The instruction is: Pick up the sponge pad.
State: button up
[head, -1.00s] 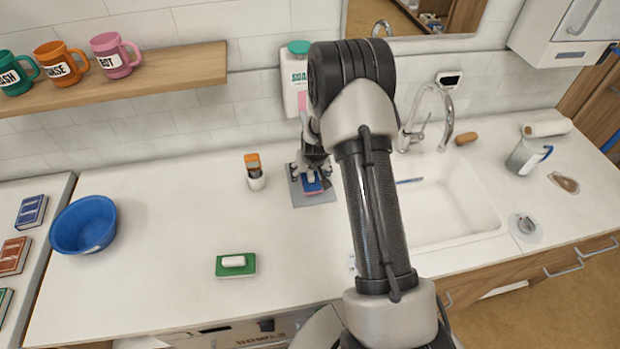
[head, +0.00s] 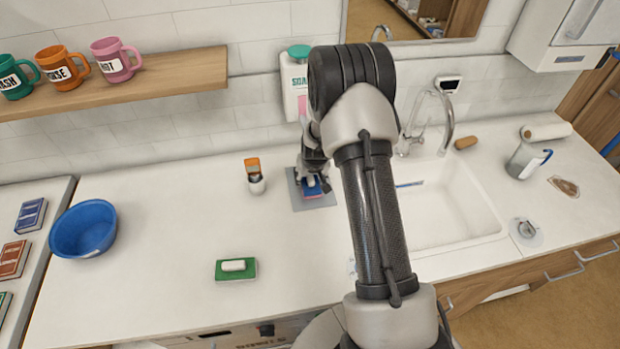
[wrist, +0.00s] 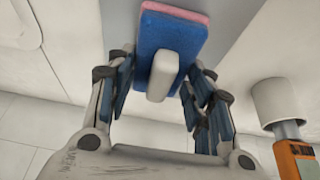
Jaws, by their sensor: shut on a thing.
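The sponge pad (head: 312,192) is a blue block with a pink layer and a white grip block on top. It is over the grey mat (head: 325,202) by the back wall; I cannot tell whether it touches the mat. In the wrist view the pad (wrist: 172,35) is near the top, its white grip (wrist: 164,75) between the fingers. My gripper (head: 314,181) is above the pad, pointing down. My fingers partly hide the pad in the head view.
A white cup with an orange item (head: 255,176) stands close left of the mat. A soap dispenser (head: 298,85) hangs behind. A green pad with a white block (head: 236,269) lies nearer the front, a blue bowl (head: 83,228) far left. The sink (head: 440,205) is right.

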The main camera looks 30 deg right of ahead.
jog(key=r, duration=0.3)
jog(key=r+p, duration=0.1)
jog(key=r, duration=0.3)
jog(key=shift+s+r+p, duration=0.2)
jog(key=shift+r+p, duration=0.05)
jog(key=shift+p, duration=0.05)
jog(key=s+a+b, duration=0.2)
jog(key=s+b, duration=0.2)
jog(key=s, duration=0.5)
jog(key=s+a+b, duration=0.3)
jog(key=s+b, duration=0.2)
jog(key=s, duration=0.4)
jog(key=shift+s+a+f, duration=0.25)
jog(key=shift+s, duration=0.15)
